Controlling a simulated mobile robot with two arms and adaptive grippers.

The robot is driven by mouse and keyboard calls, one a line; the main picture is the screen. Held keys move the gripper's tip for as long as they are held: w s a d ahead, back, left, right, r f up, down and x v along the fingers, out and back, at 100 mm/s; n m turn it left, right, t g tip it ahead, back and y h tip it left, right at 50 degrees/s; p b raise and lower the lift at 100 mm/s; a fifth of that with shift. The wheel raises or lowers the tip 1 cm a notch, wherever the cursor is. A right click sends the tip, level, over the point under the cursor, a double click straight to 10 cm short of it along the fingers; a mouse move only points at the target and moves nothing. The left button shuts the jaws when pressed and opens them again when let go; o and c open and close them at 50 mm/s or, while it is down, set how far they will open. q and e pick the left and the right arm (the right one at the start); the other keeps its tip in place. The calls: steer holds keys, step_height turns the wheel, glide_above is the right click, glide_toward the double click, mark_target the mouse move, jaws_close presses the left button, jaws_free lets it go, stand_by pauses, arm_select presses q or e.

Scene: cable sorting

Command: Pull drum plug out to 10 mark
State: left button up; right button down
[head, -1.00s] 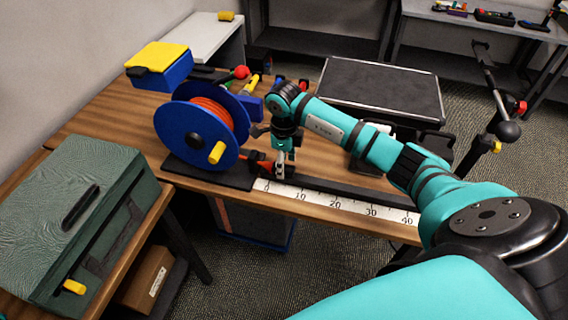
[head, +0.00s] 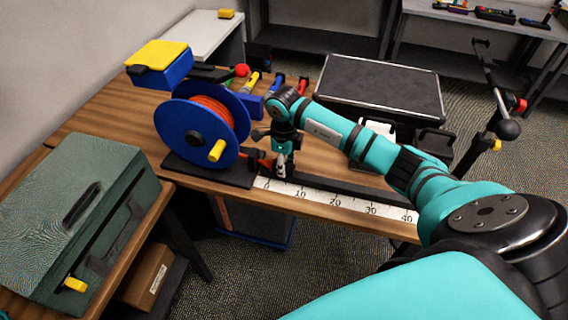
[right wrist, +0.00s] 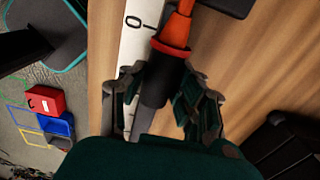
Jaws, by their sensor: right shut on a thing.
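The blue cable drum (head: 184,122) with orange cable (head: 216,110) stands on a black base at the left of the wooden table. A white scale strip (head: 335,203) with marks from 0 to 40 runs along the front edge. My right gripper (head: 282,166) is low over the strip's left end, between the 0 and 10 marks. In the right wrist view its fingers (right wrist: 160,88) are shut on the black plug (right wrist: 158,78), whose orange collar (right wrist: 172,48) joins the cable. The 0 mark (right wrist: 133,22) lies beside the collar. My left gripper is not in view.
A dark rail (head: 345,192) runs behind the strip. A black-topped case (head: 380,88) stands behind my right arm. Tools with coloured handles (head: 254,82) and a blue-yellow box (head: 159,64) are at the back. A green toolbox (head: 80,205) stands at the left front.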

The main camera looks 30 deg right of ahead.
mark_target(317, 178)
steer(key=s+d, duration=0.6)
steer(key=s, duration=0.1)
steer(key=shift+s+d, duration=0.25)
steer(key=shift+w+a, duration=0.1)
steer(key=shift+w, duration=0.05)
steer(key=c, duration=0.9)
jaws_free()
steer(key=shift+c, duration=0.2)
steer(key=shift+r, duration=0.1)
step_height(317, 178, up, 12)
steer(key=shift+a, duration=0.1)
